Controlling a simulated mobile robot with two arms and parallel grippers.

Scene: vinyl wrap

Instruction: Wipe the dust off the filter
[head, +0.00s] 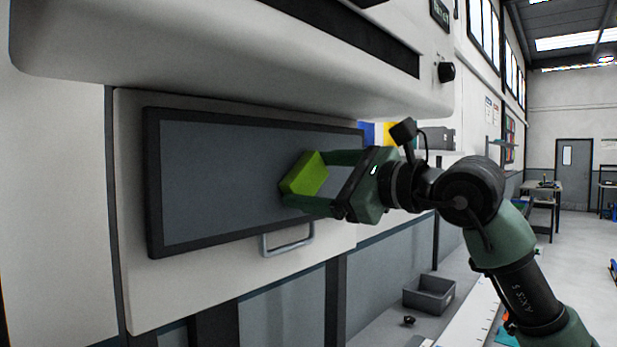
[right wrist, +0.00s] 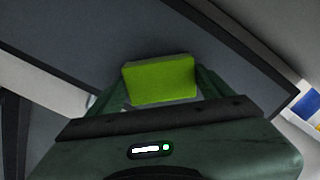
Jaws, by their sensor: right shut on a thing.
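The filter (head: 215,170) is a grey rectangular panel in a dark frame, set in the white front of a machine. It also shows in the right wrist view (right wrist: 90,35). A yellow-green sponge block (head: 304,175) is in front of the right half of the filter. My right gripper (head: 310,180) is shut on the sponge, which also shows between the fingers in the right wrist view (right wrist: 160,80). The sponge is at or very near the filter's face; I cannot tell if it touches. No distinct dust patches can be made out. My left gripper is not in view.
A metal handle (head: 288,241) sticks out below the filter. The machine's white upper body (head: 240,60) overhangs it. A grey bin (head: 429,295) and a small black object (head: 409,320) lie low at the right. Open floor is at the far right.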

